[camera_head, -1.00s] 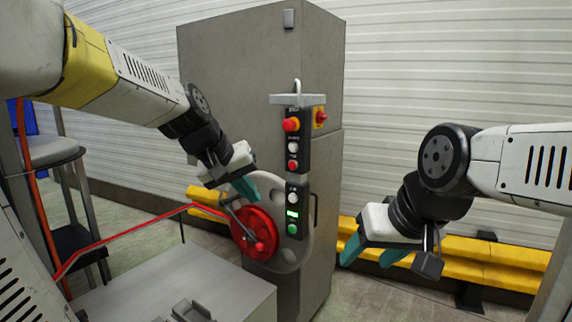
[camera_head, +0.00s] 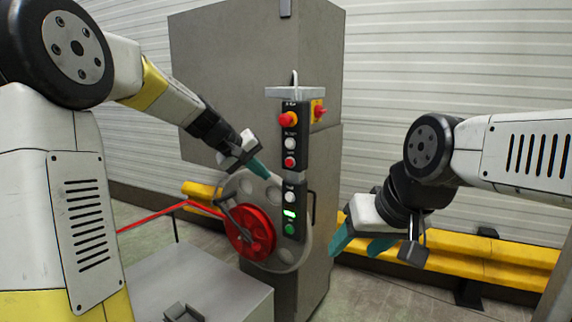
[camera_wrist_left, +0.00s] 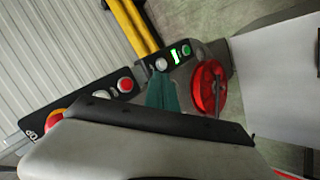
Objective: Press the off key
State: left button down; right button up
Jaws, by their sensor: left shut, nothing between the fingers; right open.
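A black control panel (camera_head: 290,178) hangs on the front of a grey cabinet. Its upper part carries a red mushroom button (camera_head: 287,118), a white button (camera_head: 291,144) and a flat red button (camera_head: 290,162). The red button also shows in the left wrist view (camera_wrist_left: 125,85). The key labels are too small to read, so which key is off is not certain. My left gripper (camera_head: 259,168) is shut and empty, its teal fingertips left of the panel, apart from the red button in the picture. My right gripper (camera_head: 360,242) is open and empty, right of the panel.
Below are another white button (camera_head: 290,196), a green-lit display (camera_head: 289,212) and a green button (camera_head: 289,229). A red reel (camera_head: 249,231) with a crank sits close left of the panel. A yellow-red rotary switch (camera_head: 318,110) is on the cabinet side (camera_head: 322,60).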

pick_arm(q)
jog(key=w+d, duration=0.5)
jog(key=w, duration=0.2)
dwell(0.3)
jog(key=shift+d, duration=0.1)
dwell(1.8)
jog(key=shift+w+d, duration=0.2)
jog(key=shift+w, duration=0.15)
jog(key=shift+w+d, duration=0.25)
jog(key=shift+w, duration=0.05)
dwell(0.7)
dwell(0.3)
jog(key=shift+s+a, duration=0.5)
jog(key=shift+s, duration=0.15)
jog(key=s+a, duration=0.1)
jog(key=s, duration=0.1)
jog(key=s+a, duration=0.2)
dwell(0.4)
